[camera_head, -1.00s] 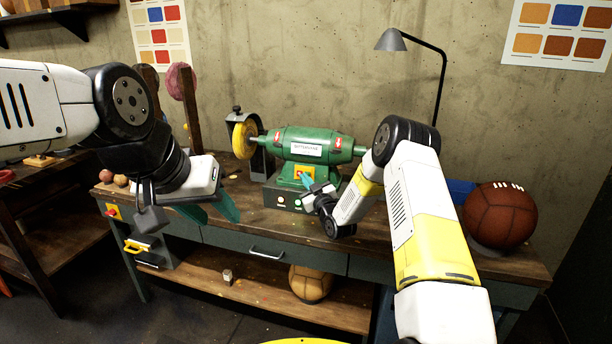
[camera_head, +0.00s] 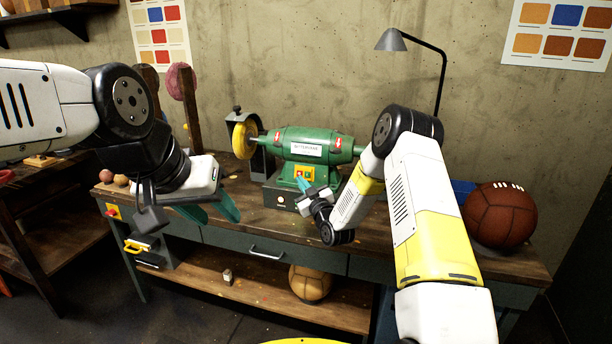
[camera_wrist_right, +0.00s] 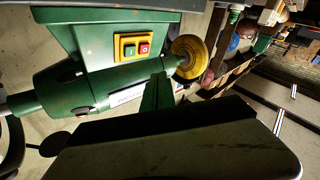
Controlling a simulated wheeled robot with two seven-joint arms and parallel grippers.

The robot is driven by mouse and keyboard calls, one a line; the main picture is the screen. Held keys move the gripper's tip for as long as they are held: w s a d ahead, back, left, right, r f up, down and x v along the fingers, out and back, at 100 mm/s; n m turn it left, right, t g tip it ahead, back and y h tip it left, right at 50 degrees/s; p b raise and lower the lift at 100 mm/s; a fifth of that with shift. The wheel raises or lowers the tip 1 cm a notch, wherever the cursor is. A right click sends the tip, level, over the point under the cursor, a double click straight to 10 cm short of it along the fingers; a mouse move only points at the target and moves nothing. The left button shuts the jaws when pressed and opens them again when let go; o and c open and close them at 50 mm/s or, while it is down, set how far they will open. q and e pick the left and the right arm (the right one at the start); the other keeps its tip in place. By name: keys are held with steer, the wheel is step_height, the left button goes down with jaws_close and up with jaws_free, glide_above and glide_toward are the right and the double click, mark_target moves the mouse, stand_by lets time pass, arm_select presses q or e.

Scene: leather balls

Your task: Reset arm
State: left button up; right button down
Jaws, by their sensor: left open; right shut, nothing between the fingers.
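My left gripper (camera_head: 212,210) is open and empty, with its teal fingers apart above the front left of the workbench (camera_head: 385,255). My right gripper (camera_head: 302,184) is shut and empty. Its teal tip is in front of the green bench grinder (camera_head: 310,137), overlapping the yellow switch plate in the head view; I cannot tell whether it touches. The right wrist view shows the grinder (camera_wrist_right: 95,80) turned over, with the yellow switch plate (camera_wrist_right: 134,48) and its red and green buttons uncovered.
A brown leather ball (camera_head: 500,215) sits at the bench's right end, and a tan ball (camera_head: 310,283) on the lower shelf. A black lamp (camera_head: 392,40) stands behind. A yellow polishing wheel (camera_head: 243,139) is on the grinder's left. Small balls (camera_head: 106,176) lie at the bench's left end.

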steer(key=s+d+r+g+h, duration=0.2)
steer(key=d+r+g, duration=0.15)
steer(key=r, duration=0.75)
steer(key=s+d+r+m+g+h, duration=0.1)
steer(key=s+d+r+m, duration=0.1)
steer(key=s+d+r, duration=0.3)
steer(key=s+d+r+m+g+h, duration=0.1)
steer(key=s+r+g+h, duration=0.15)
steer(key=s, duration=0.35)
steer(key=s+d+m+g, duration=0.2)
steer(key=s, duration=1.4)
steer(key=s+d+m+g, duration=0.2)
steer(key=s, duration=1.4)
steer(key=shift+d+r+m+g, duration=0.25)
steer(key=shift+m+g, duration=0.15)
